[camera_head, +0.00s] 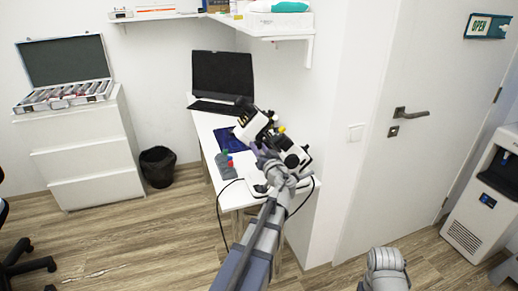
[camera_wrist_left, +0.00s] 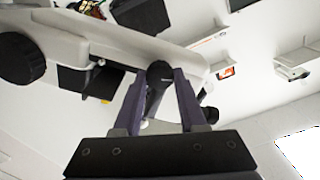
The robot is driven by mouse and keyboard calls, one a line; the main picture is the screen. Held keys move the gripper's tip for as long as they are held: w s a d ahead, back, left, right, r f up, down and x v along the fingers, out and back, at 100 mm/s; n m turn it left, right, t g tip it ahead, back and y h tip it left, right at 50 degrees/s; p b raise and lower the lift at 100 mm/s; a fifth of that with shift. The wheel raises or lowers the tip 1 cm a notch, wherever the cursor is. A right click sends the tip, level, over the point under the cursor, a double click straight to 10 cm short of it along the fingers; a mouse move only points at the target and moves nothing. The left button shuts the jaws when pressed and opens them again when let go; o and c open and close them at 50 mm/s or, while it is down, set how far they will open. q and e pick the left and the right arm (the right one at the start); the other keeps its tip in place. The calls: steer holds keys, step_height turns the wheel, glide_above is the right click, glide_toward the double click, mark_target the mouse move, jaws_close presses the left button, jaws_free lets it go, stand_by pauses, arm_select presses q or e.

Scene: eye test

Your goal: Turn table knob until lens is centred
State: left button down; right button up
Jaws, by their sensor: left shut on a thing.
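A white and black instrument (camera_head: 252,124) with an eyepiece end stands on the narrow white desk (camera_head: 207,127). My left gripper (camera_head: 257,152) reaches it from the front, against its near left side. In the left wrist view my left gripper (camera_wrist_left: 160,75) has its two purple fingers closed around a small black knob (camera_wrist_left: 158,78) under the white body (camera_wrist_left: 110,37). A larger black knob (camera_wrist_left: 22,60) sits at the left of that view. I cannot make out a lens. My right arm shows at the bottom of the head view, but its gripper does not.
A closed-in wall (camera_head: 340,110) and a door (camera_head: 400,75) stand to the right of the desk. A laptop (camera_head: 222,75) is at the desk's back. A black bin (camera_head: 158,166) is on the floor.

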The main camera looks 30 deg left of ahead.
arm_select(q)
steer(key=shift+c, duration=2.3)
jaws_free()
steer(key=shift+d, duration=0.1)
steer(key=v, duration=0.7)
steer(key=shift+s+d, duration=0.2)
steer(key=shift+s, duration=0.1)
